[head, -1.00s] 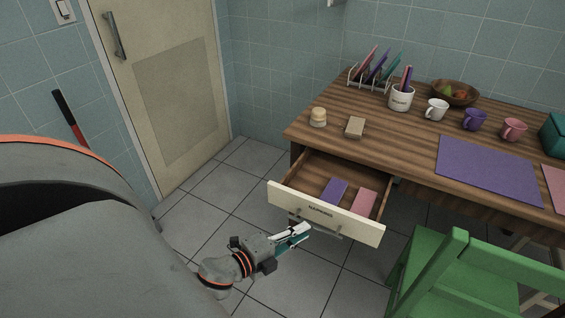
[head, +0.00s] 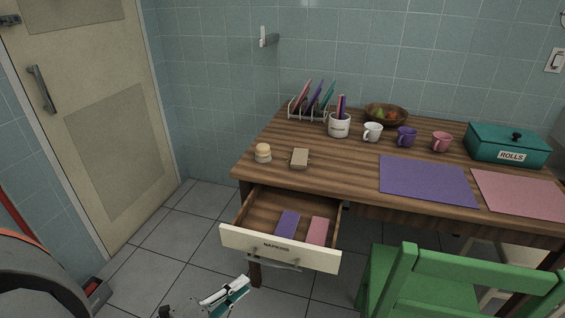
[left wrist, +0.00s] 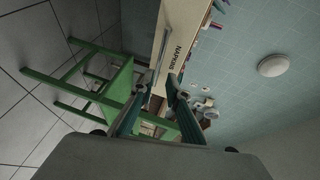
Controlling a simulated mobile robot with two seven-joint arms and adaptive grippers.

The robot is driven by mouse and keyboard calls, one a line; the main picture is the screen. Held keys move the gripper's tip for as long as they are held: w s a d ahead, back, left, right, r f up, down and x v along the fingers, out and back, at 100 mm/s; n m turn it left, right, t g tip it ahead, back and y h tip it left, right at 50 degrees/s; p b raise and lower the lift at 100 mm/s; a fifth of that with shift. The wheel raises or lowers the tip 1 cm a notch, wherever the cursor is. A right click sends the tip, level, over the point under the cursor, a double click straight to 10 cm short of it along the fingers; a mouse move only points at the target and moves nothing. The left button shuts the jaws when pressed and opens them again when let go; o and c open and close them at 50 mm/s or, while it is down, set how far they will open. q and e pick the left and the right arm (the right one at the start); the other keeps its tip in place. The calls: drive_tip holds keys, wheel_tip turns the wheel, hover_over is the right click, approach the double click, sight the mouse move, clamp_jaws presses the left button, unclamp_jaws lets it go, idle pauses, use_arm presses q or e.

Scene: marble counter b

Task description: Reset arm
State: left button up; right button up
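My left gripper (head: 228,294) is low in the head view, in front of and below the open drawer, and apart from its handle (head: 272,262). In the left wrist view its two fingers (left wrist: 153,100) stand apart with nothing held between them. The drawer front (head: 278,249), labelled NAPKINS, is pulled out from the table. A purple napkin (head: 287,224) and a pink napkin (head: 317,231) lie inside. The drawer front also shows beyond my fingers in the left wrist view (left wrist: 174,45). My right gripper is not in view.
A green chair (head: 405,285) stands right of the drawer. The wooden table (head: 340,165) holds mugs (head: 373,132), a fruit bowl (head: 386,115), placemats (head: 428,181) and a teal ROLLS box (head: 507,146). A door (head: 85,120) is at left.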

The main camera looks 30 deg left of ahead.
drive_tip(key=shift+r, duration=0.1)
use_arm(q)
drive_tip(key=s+d+f+n+g+p, duration=0.5)
drive_tip(key=s+d+n+p, duration=0.3)
drive_tip(key=d+n, duration=0.4)
drive_tip(key=f+n, duration=0.1)
drive_tip(key=n, duration=0.1)
drive_tip(key=shift+s+d+f+n, duration=0.2)
drive_tip(key=shift+s+n, duration=0.15)
drive_tip(key=shift+n, duration=0.05)
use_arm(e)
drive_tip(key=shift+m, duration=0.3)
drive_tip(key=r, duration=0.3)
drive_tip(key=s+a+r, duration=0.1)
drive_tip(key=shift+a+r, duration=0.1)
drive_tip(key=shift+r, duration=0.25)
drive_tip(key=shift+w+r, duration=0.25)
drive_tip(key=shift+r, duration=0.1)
